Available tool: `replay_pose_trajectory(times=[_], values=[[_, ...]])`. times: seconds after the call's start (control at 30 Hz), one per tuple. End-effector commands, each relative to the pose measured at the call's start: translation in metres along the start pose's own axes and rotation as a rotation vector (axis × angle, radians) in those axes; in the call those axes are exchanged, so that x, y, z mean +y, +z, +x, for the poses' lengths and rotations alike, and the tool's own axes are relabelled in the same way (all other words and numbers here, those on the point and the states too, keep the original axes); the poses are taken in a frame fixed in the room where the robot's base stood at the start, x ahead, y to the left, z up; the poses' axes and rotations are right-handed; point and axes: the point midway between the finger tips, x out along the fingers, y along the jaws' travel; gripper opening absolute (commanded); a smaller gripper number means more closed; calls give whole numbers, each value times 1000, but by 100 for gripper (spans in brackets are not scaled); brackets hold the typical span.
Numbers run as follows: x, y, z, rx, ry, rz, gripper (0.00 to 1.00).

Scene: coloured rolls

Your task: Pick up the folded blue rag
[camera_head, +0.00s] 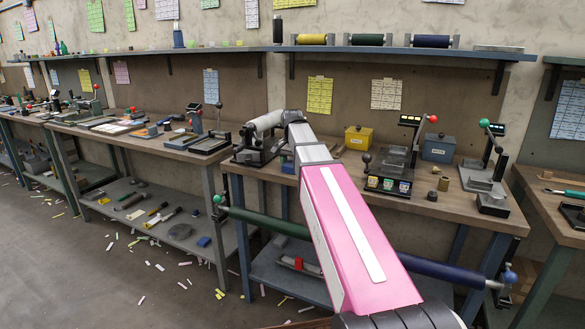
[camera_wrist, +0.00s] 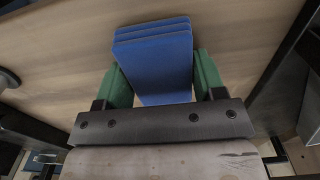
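The folded blue rag (camera_wrist: 155,65) shows in the wrist view as a layered blue block over a wooden surface, its folds at the far end. My gripper (camera_wrist: 160,75) has its two green fingers apart, one on each side of the rag. The rag nearly fills the space between them; I cannot tell whether both fingers press on it. In the head view my wrist and gripper (camera_head: 252,148) are low over the left end of the middle bench. The rag is not clear there, with the wrist in front.
A wall shelf (camera_head: 400,50) with coloured rolls is above.

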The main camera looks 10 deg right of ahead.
Motion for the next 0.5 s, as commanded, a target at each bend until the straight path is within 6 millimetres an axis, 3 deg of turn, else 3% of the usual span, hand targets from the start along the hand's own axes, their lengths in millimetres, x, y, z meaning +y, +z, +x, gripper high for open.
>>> replay_pose_trajectory(times=[0.5], values=[[0, 0, -10, 1, -1, 0, 40]])
